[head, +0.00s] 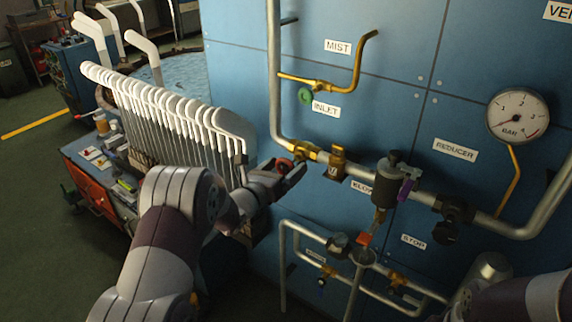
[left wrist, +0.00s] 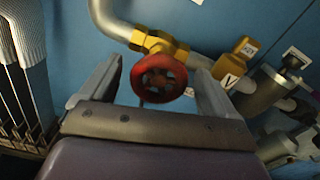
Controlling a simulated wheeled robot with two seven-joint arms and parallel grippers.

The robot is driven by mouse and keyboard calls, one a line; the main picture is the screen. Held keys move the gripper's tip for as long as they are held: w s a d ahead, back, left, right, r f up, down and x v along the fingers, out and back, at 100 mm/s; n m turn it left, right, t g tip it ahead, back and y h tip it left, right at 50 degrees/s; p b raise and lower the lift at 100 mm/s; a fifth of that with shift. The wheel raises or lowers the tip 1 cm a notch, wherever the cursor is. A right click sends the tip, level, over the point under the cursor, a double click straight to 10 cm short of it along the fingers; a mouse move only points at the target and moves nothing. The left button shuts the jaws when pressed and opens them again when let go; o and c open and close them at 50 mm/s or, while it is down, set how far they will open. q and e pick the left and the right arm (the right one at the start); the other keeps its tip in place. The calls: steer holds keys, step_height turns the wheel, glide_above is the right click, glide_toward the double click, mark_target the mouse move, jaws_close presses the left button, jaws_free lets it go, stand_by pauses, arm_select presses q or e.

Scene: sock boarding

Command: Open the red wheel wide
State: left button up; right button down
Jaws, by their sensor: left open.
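The red wheel (left wrist: 158,78) is a small round handwheel on a brass valve (left wrist: 160,43) in a silver pipe. In the left wrist view it sits between the two open fingers of my left gripper (left wrist: 158,88), with a gap visible on each side. In the head view the red wheel (head: 284,165) is partly hidden by my left gripper (head: 283,176), which reaches it from the left. My right arm shows at the lower right of the head view, but its gripper is out of frame.
A rack of white sock boards (head: 165,105) stands close to the left of my left arm. A blue panel (head: 240,60) lies behind the pipes. A brass valve marked V (head: 336,162), a dark reducer (head: 388,180) and a gauge (head: 517,115) are to the right.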

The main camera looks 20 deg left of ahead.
arm_select(q)
steer(key=shift+w+d, duration=0.1)
steer(key=shift+w, duration=0.35)
steer(key=c, duration=1)
steer(key=shift+f, duration=0.1)
